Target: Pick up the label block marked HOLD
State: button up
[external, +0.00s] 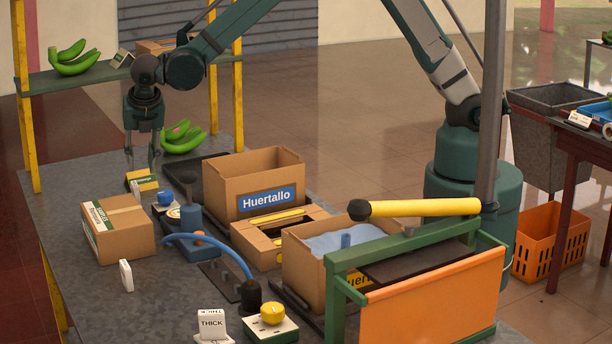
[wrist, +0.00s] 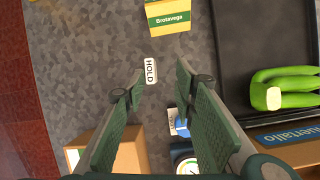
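The label block marked HOLD (wrist: 150,70) is small and white with dark lettering. In the wrist view it lies on the grey tabletop, just beyond and between my fingertips, nearer the left one. My gripper (wrist: 161,82) is open with nothing between its fingers. In the external view my gripper (external: 142,152) hangs pointing down above the far left of the table. A small white piece (external: 135,189) below it, beside the yellow-green box, appears to be the HOLD block. I cannot tell the exact height gap.
A yellow-green Brotavega box (wrist: 168,15) lies close beyond the block. A dark tray (wrist: 262,45) with green bananas (wrist: 285,90) is to the right. Bare tabletop lies left of the block.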

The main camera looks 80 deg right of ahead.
aim_at(135, 185)
jog(key=shift+w+a+f+n+p, duration=0.15)
jog(key=shift+w+a+f+n, duration=0.15)
jog(key=shift+a+f, duration=0.25)
jog(key=shift+w+a+f+n+p, duration=0.15)
jog(key=shift+w+a+f+n, duration=0.15)
jog(key=shift+a+f, duration=0.2)
jog(key=shift+d+f, duration=0.1)
jog(key=shift+x, duration=1.2)
jog(key=shift+f, duration=0.1)
jog(key=shift+x, duration=2.5)
jog(key=shift+d, duration=0.1)
grip_shut()
